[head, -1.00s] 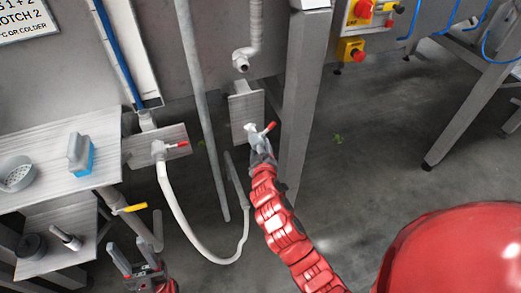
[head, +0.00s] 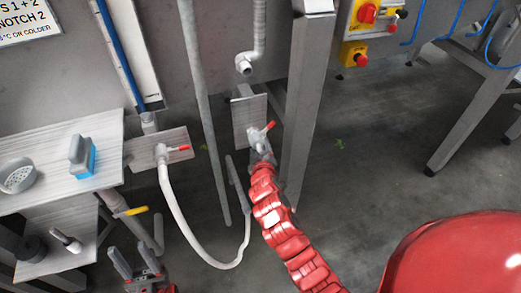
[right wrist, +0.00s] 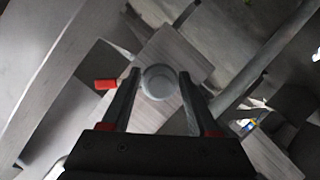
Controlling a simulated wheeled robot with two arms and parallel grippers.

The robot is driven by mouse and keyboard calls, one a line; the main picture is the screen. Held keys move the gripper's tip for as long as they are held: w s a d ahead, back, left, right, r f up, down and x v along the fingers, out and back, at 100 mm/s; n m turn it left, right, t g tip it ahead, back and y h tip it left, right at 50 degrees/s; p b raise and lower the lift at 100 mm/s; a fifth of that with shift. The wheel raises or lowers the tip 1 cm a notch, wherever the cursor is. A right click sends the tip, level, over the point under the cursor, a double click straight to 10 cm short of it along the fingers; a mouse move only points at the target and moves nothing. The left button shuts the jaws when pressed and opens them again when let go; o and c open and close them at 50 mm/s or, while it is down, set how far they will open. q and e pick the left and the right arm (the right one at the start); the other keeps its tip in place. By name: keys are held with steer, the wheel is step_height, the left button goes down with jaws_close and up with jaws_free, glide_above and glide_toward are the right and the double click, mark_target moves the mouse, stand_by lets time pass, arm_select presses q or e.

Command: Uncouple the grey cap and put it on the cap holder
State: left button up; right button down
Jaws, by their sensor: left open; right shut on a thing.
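My right gripper (head: 259,140) is at the outlet with a red lever (head: 270,126) on the right wall plate (head: 246,112). In the right wrist view its fingers (right wrist: 159,78) are shut on a round grey cap (right wrist: 158,83), seen end-on. I cannot tell whether the cap is still coupled to the outlet. My left gripper (head: 134,263) is open and empty at the bottom left, below the bench. A short pale peg (head: 64,238) on the lower shelf may be the cap holder; I cannot tell for sure.
A white hose (head: 188,226) hangs from the left outlet and loops up beside a grey post (head: 205,120). A steel leg (head: 304,110) stands close right of my right gripper. The bench (head: 35,190) holds a blue-grey brush (head: 82,157) and a strainer (head: 17,176).

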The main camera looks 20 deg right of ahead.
steer(key=shift+w+r, duration=0.1)
steer(key=shift+w, duration=0.75)
steer(key=shift+c, duration=0.3)
jaws_free()
steer(key=shift+s, duration=0.1)
